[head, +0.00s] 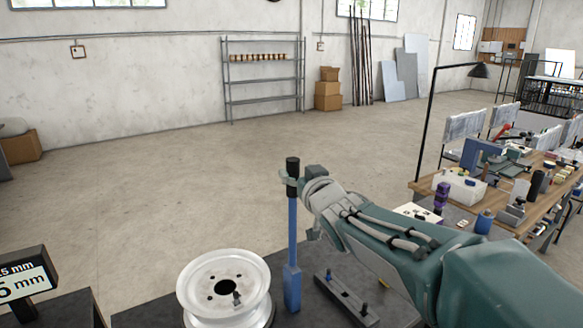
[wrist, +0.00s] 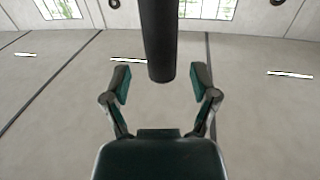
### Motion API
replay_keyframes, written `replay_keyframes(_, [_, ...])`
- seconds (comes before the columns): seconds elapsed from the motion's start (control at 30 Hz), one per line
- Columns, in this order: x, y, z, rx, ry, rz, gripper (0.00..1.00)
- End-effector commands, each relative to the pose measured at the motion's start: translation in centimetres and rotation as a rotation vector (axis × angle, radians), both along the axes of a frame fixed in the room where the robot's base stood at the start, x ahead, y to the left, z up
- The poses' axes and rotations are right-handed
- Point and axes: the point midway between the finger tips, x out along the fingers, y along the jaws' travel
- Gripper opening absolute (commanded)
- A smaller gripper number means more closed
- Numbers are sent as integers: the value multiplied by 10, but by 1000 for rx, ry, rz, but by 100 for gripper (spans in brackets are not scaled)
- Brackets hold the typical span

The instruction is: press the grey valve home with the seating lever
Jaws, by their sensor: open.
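The seating lever (head: 292,235) appears to be the upright blue bar with a black grip (head: 292,165) on top, standing at the right of a white wheel rim (head: 222,300). A small grey valve (head: 237,298) stands up on the rim's face; how deep it sits is too small to tell. My gripper (head: 290,180) is at the black grip, coming from the right. In the wrist view, my gripper (wrist: 160,82) is open, with one finger on each side of the grip's dark cylinder (wrist: 160,40). Gaps show on both sides there. The valve is outside the wrist view.
A dark block with holes and a blue pin (head: 345,300) lies on the dark bench, right of the lever. A display reading in mm (head: 25,285) stands at left. A cluttered wooden table (head: 420,187) is at right. Open floor (head: 170,190) lies behind the bench.

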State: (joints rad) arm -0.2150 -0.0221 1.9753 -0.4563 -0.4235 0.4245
Motion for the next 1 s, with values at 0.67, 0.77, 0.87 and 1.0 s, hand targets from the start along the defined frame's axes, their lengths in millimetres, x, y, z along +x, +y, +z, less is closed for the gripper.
replay_keyframes(0.67, [27, 14, 0, -2, 0, 1, 32])
replay_keyframes(0.77, [27, 14, 0, -2, 0, 0, 0])
replay_keyframes(0.87, [27, 14, 0, -3, 0, 0, 0])
replay_keyframes(1.0, [28, 16, -1, -7, -1, 0, 0])
